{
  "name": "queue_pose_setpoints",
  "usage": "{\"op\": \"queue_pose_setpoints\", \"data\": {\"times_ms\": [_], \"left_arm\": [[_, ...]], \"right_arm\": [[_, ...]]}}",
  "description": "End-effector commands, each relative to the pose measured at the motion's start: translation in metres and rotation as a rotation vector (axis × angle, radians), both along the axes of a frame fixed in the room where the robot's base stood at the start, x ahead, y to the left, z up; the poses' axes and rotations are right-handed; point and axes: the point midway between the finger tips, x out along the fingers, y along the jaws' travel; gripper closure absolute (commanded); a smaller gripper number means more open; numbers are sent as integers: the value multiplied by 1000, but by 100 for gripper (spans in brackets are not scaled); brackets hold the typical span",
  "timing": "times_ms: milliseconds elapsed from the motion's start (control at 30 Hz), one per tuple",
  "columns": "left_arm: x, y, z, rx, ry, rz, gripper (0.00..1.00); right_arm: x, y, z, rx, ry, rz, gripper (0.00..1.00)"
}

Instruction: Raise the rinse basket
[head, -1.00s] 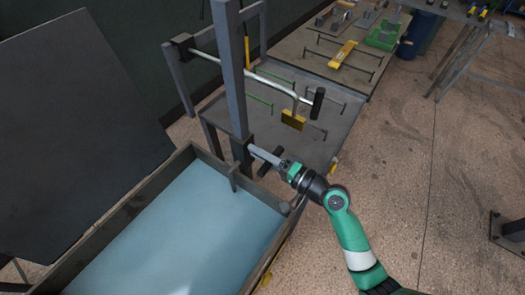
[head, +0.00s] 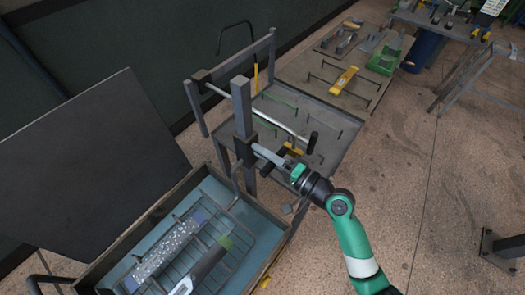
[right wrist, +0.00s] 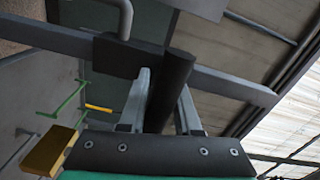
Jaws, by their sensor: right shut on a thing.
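The rinse basket (head: 234,249) is a wire-grid basket showing in the blue-filled tank (head: 277,221) in the head view. It holds a speckled grey bar and a darker piece with a green end. A bent grey rod (head: 236,178) runs from a dark slider block on the upright post (head: 242,112) down towards the basket. My right gripper (head: 268,154) is beside that block. In the right wrist view it (right wrist: 158,110) is shut on a dark round handle (right wrist: 172,85) that joins the block (right wrist: 118,55). My left gripper is not in view.
A rod with a black grip (head: 313,141) slants from the frame behind the post, close to my right gripper. A dark panel (head: 85,165) stands at the left of the tank. Benches with tools are at the back.

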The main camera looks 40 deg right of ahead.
Motion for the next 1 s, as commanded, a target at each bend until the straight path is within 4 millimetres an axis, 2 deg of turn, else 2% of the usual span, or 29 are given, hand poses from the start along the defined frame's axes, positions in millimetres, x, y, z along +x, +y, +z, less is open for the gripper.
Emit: {"op": "queue_pose_setpoints", "data": {"times_ms": [33, 233, 267, 367, 667, 767, 867, 1000], "left_arm": [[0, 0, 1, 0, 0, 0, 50], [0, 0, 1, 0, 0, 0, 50], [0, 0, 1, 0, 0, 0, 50], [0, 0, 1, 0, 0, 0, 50], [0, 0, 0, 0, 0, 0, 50], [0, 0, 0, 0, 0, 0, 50], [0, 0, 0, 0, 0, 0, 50], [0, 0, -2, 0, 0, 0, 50]], "right_arm": [[1, 0, 11, 0, -24, 0, 100], [1, 0, 11, 1, -26, 0, 100], [1, 0, 11, 1, -26, 0, 63], [1, 0, 11, 1, -24, 0, 45], [-1, 0, 6, 0, -15, -1, 45], [-8, -3, 5, 1, -14, -3, 45], [-24, -7, 5, 1, -14, -4, 45], [-57, -16, 5, 1, -15, -6, 45]]}}
